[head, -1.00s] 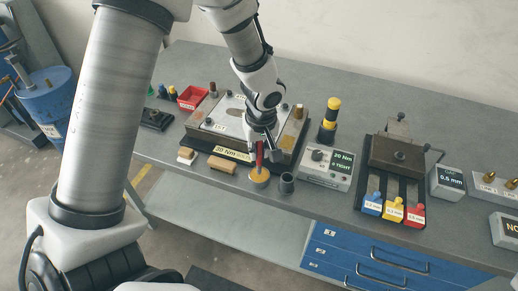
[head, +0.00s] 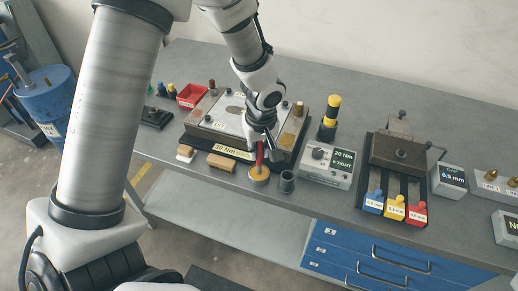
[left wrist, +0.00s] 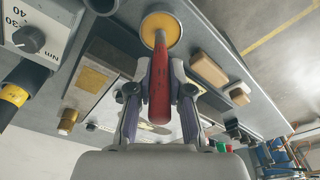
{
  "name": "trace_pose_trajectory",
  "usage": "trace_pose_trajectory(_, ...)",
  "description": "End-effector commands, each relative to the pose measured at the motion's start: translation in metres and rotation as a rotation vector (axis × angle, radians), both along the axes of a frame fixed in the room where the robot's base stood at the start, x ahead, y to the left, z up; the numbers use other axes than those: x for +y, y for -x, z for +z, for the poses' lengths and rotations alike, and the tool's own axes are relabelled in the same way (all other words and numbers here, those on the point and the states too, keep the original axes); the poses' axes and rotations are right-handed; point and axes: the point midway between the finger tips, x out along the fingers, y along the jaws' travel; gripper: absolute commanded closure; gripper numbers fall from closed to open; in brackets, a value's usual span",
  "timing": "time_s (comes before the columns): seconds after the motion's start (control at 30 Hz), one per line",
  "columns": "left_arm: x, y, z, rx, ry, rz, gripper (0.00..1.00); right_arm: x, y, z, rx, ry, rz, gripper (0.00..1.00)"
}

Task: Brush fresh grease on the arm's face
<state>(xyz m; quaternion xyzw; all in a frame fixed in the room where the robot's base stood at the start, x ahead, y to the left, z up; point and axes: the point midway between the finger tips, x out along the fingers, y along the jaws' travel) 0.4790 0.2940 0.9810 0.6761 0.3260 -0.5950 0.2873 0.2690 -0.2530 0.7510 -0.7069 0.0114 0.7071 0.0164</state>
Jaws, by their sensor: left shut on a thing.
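My left gripper (head: 262,143) is shut on a red-handled brush (head: 259,155), whose handle also shows between the fingers in the left wrist view (left wrist: 160,95). The brush points down at a round tin of yellow grease (head: 259,174), seen from above in the left wrist view (left wrist: 160,27). Its tip overlaps the grease; I cannot tell how deep it sits. I cannot tell which surface is the arm's face. My right gripper is not in view.
A dark cup (head: 287,182) stands just right of the tin, and a wooden block (head: 221,162) lies to its left. A torque meter (head: 327,165) and a black-and-yellow tool (head: 330,115) stand farther right. A red bin (head: 191,96) is at the back left.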

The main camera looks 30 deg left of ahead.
Motion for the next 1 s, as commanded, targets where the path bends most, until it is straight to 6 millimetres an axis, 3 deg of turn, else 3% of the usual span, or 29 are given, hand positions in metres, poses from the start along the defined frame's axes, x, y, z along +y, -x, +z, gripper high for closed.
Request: trace_pose_trajectory(1.0, 0.0, 0.0003, -0.0015, 0.001, 0.001, 0.0, 1.0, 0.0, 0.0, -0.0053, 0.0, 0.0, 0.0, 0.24)
